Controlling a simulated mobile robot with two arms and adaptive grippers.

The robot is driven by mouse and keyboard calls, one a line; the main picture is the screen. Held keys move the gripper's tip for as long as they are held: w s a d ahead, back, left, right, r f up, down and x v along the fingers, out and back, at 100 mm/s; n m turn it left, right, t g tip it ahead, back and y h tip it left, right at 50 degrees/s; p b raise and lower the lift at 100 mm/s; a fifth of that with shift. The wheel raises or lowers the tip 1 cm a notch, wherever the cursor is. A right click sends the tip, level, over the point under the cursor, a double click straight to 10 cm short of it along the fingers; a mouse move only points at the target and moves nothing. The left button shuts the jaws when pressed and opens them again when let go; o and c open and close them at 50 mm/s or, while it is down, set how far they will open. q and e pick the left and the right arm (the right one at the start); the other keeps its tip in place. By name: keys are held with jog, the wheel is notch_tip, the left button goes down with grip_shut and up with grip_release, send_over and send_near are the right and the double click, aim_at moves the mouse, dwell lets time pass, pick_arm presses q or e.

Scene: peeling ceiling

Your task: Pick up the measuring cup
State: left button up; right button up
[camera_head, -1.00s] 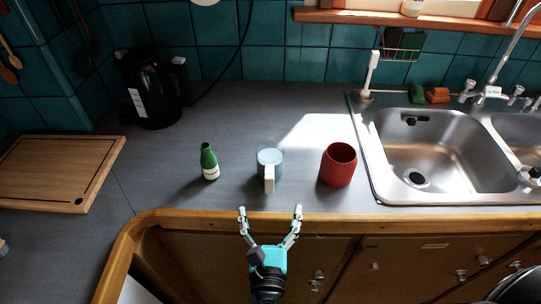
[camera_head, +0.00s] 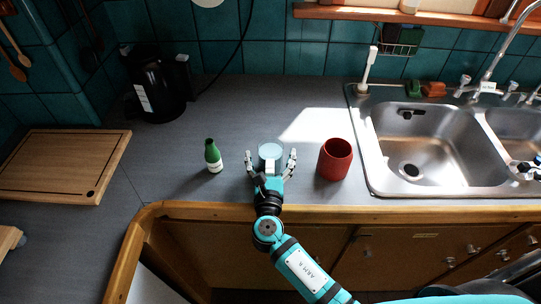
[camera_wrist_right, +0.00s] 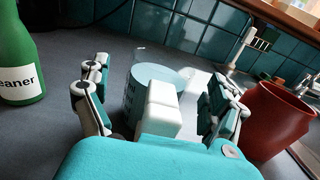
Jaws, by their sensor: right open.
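The measuring cup (camera_head: 271,151) is a clear, pale blue cup with a white handle, standing upright on the grey counter. In the right wrist view the cup (camera_wrist_right: 141,78) is straight ahead, with its white handle (camera_wrist_right: 162,104) facing me. My right gripper (camera_head: 270,155) is open, with one finger on each side of the cup and handle. In the wrist view the gripper's fingers (camera_wrist_right: 158,98) are spread and seem apart from the cup; the lower handle is partly hidden by the gripper body. My left gripper is not in view.
A green bottle (camera_head: 213,156) stands close to the left of the gripper, and a red cup (camera_head: 335,159) stands to the right. A sink (camera_head: 430,150) is farther right. A wooden board (camera_head: 62,163) and black kettle (camera_head: 157,88) are at left. The counter behind is clear.

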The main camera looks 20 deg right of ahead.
jog(key=shift+w+d, duration=0.2)
jog(key=shift+w, duration=0.35)
jog(key=shift+s, duration=0.1)
jog(key=c, duration=1.8)
